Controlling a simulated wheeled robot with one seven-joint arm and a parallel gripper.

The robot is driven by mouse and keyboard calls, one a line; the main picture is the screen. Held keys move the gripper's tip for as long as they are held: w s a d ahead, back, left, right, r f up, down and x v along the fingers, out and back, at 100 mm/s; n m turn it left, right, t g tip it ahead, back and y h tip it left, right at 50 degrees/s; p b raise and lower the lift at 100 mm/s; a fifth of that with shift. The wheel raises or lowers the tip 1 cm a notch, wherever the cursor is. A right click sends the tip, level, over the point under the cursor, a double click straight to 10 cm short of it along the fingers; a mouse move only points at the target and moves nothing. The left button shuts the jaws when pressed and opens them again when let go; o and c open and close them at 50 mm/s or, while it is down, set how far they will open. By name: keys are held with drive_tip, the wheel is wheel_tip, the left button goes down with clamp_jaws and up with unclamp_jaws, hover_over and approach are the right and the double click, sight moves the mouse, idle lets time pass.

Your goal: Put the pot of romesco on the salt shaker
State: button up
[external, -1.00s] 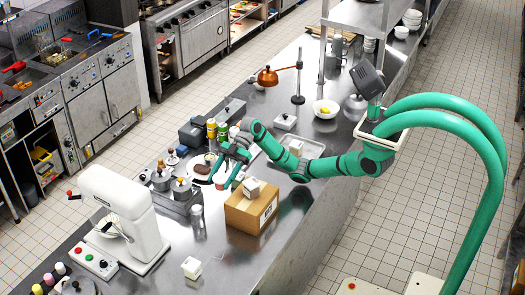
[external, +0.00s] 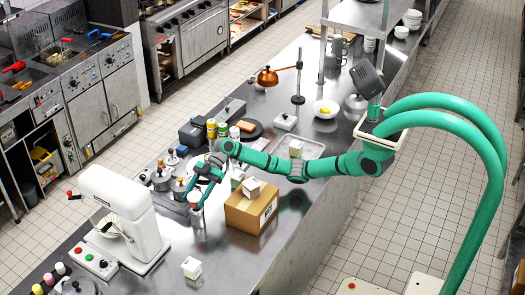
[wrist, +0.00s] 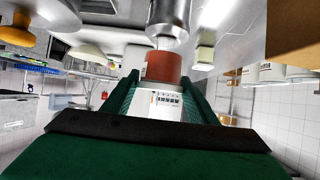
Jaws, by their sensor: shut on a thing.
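My gripper (external: 198,200) is shut on the pot of romesco (wrist: 163,67), a small red-brown pot with a white printed label facing the wrist view. In the external view the pot is small and partly hidden by the fingers. The salt shaker (external: 198,218), a slim pale metallic cylinder, stands on the steel counter directly below my gripper. In the wrist view a shiny cylinder (wrist: 169,18), which looks like the shaker, lines up with the pot's far end. I cannot tell whether pot and shaker touch.
A cardboard box (external: 251,208) with a small carton on top stands just right of my gripper. A white mixer (external: 125,220) stands to the left. A dark rack with lidded pots (external: 163,180) is behind.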

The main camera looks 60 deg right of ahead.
drive_tip(key=shift+f, duration=0.8)
drive_tip(key=shift+f, duration=0.15)
drive_tip(key=o, duration=1.1)
drive_tip(key=shift+d+r, duration=0.15)
drive_tip(key=shift+r, duration=0.1)
drive_tip(key=v, duration=1.1)
drive_tip(key=shift+d, duration=0.35)
drive_tip(key=shift+r, duration=0.15)
